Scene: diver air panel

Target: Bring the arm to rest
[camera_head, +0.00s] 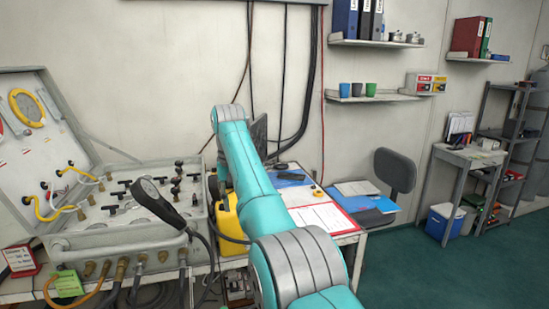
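My teal and grey arm (248,170) reaches forward from the bottom right of the view, over the table, with a grey joint (228,113) at its far end. My gripper is not visible; it is hidden beyond or behind that joint. The diver air panel (130,205) is an open grey case with valves, hoses and a raised lid, just left of my arm. A black handset-like piece with a round gauge (158,198) stands up at the panel's front edge on a hose.
A yellow container (229,222) stands between panel and arm. Papers and a red-edged clipboard (322,217) lie on the table right of my arm. A grey chair (395,171) stands behind. Wall shelves (376,98) hold cups. Green floor (430,270) is clear at right.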

